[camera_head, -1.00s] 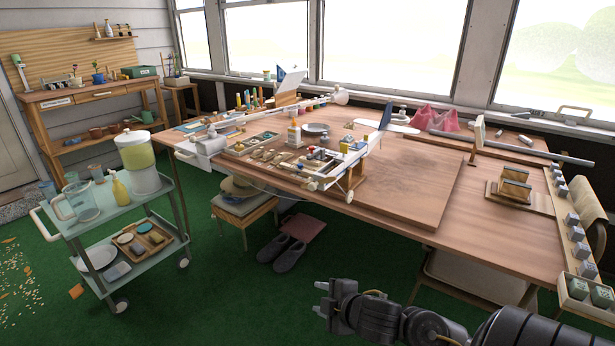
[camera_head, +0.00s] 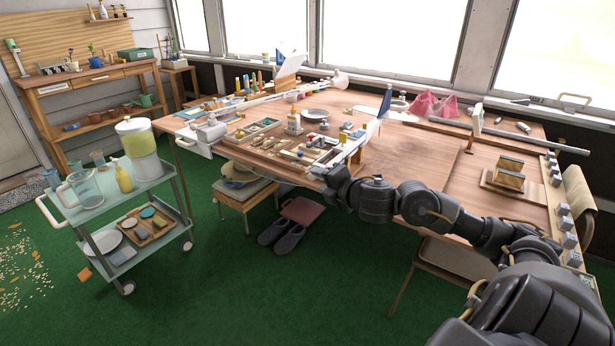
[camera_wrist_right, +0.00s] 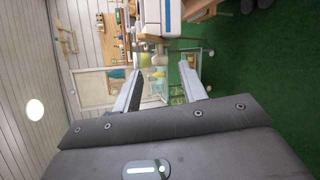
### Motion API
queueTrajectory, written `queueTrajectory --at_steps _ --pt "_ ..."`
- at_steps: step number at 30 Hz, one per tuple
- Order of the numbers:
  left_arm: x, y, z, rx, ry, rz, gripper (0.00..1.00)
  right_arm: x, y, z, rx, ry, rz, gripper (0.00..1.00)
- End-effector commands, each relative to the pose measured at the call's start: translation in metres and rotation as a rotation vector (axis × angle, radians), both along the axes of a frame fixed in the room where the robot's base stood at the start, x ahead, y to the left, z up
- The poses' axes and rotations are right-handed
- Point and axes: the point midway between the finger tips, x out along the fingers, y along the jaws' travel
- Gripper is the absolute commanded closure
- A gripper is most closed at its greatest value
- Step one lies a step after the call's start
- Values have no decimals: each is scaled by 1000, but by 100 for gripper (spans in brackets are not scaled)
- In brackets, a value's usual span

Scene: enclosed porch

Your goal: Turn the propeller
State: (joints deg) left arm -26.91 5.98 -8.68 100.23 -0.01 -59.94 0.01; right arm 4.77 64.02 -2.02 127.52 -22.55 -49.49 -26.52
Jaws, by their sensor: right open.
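A model with long pale bars (camera_head: 275,96) and a blue fin (camera_head: 384,104) stands on the wooden table among small parts. My right gripper (camera_head: 322,178) is at the table's front edge in the head view, close to the near end of the model, partly hidden by its own wrist. In the right wrist view its two fingers (camera_wrist_right: 160,68) are spread apart with nothing held between them. A blue and white part (camera_wrist_right: 170,15) shows beyond the fingertips. My left gripper is out of view.
A glass-topped cart (camera_head: 105,195) with a drink dispenser (camera_head: 137,140) and a jug stands at the left. A stool (camera_head: 245,192) and dark shoes (camera_head: 285,240) are beneath the table front. The table's right part (camera_head: 430,160) has a bare stretch. Green floor lies open in front.

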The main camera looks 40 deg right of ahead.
Motion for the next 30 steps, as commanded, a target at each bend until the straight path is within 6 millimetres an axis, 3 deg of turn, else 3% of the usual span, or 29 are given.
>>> queueTrajectory --at_steps 6,12,24,30 --pt "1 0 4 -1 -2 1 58 39 -4 -12 5 -2 -2 58" --pt "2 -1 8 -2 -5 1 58 63 -6 -19 4 -1 -2 58" --pt "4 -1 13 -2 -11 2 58 71 -6 -21 1 1 -1 58" --pt "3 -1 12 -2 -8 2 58 70 -6 -21 1 1 -1 82"
